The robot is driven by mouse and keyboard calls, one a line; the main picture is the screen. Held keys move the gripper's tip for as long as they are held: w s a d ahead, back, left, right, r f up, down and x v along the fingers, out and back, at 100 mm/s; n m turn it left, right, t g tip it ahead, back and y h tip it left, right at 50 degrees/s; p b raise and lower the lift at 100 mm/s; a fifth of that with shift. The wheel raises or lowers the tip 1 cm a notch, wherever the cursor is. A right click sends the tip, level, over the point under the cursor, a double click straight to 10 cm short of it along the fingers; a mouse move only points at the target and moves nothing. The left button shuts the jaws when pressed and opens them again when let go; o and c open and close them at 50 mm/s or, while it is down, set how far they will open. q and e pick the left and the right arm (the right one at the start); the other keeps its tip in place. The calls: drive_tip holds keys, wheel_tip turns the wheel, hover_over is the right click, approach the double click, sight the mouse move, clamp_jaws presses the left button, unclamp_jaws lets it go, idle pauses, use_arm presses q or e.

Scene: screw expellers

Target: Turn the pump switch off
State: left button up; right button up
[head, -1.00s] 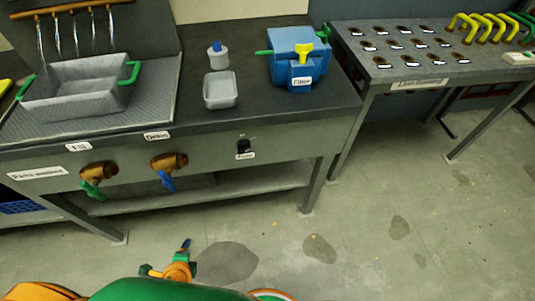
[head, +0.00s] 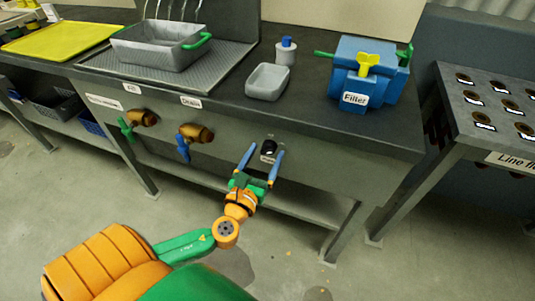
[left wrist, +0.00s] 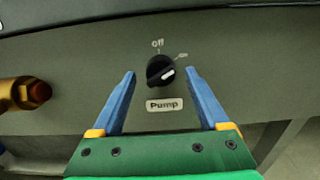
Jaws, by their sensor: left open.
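The pump switch (head: 269,147) is a black round knob on the front panel of the bench, above a white "Pump" label. In the left wrist view, the knob (left wrist: 160,69) has "Off" printed above it and a small, hard-to-read mark to its upper right. Its white pointer line is on the right side, turned away from "Off". My left gripper (head: 263,156) is open, its two blue fingers pointing at the panel on either side of the knob. In the left wrist view, the gripper (left wrist: 160,78) appears empty. My right gripper is not in view.
Two brass valves stick out left of the switch, one with a green handle (head: 127,130), one with a blue handle (head: 184,147). The blue filter box (head: 365,78), a grey tray (head: 267,82) and a basin (head: 160,50) stand on top. A perforated table is at right.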

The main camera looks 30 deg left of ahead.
use_arm(q)
drive_tip(key=shift+w, duration=0.25)
clamp_jaws()
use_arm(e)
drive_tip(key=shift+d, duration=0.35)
use_arm(q)
drive_tip(key=shift+n, duration=0.3)
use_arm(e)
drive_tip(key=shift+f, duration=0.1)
use_arm(q)
drive_tip(key=shift+n+b, duration=1.05)
drive_tip(key=shift+n, duration=4.55)
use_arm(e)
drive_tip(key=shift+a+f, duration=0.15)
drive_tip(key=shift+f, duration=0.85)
use_arm(q)
drive_tip(key=shift+d, duration=0.1)
unclamp_jaws()
